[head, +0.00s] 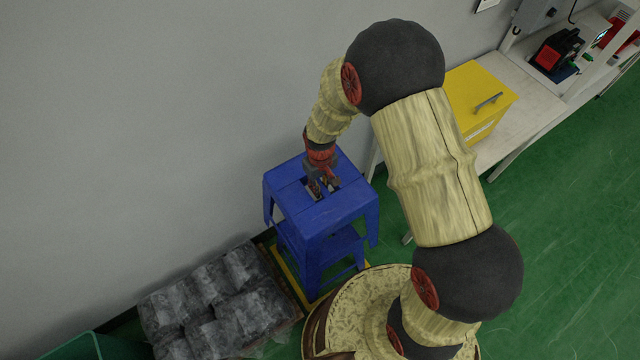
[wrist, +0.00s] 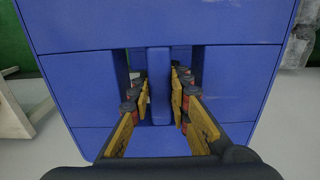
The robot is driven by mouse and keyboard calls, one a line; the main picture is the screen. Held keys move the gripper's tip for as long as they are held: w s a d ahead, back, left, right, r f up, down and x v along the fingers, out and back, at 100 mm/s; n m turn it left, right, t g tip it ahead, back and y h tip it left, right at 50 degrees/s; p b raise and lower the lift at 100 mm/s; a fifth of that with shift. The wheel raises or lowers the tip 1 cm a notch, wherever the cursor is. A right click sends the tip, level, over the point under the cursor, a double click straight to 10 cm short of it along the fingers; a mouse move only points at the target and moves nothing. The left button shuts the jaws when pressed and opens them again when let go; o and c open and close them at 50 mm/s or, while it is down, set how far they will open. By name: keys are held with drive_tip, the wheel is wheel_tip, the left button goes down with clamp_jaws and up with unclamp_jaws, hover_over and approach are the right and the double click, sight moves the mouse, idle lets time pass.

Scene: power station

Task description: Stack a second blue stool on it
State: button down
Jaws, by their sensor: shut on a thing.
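A blue stool (head: 335,212) is upright beside the grey wall in the head view. My gripper (head: 322,188) reaches down into the slots of its seat. In the wrist view my gripper (wrist: 160,88) has one finger in each slot, shut on the narrow bar between them, and the blue seat (wrist: 230,25) fills most of the picture. A second blue stool (head: 338,247) shows below the held one, roughly in line with it. Its seat is largely covered, and I cannot tell whether the two stools touch.
Grey wrapped bags (head: 215,295) lie on a pallet at the lower left, close to the stools. A workbench (head: 520,115) with a yellow cabinet (head: 480,98) stands to the right. A green crate (head: 85,347) is at the lower-left edge. Green floor (head: 560,230) is clear at right.

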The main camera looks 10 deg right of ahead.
drive_tip(key=shift+w+f+b, duration=0.1)
drive_tip(key=shift+f+b, duration=11.7)
drive_tip(key=shift+f, duration=6.15)
drive_tip(key=c, duration=1.6)
unclamp_jaws()
drive_tip(key=shift+s+f, duration=0.1)
drive_tip(key=shift+s, duration=0.1)
wheel_tip(320, 180, up, 12)
drive_tip(key=shift+w+r, duration=0.1)
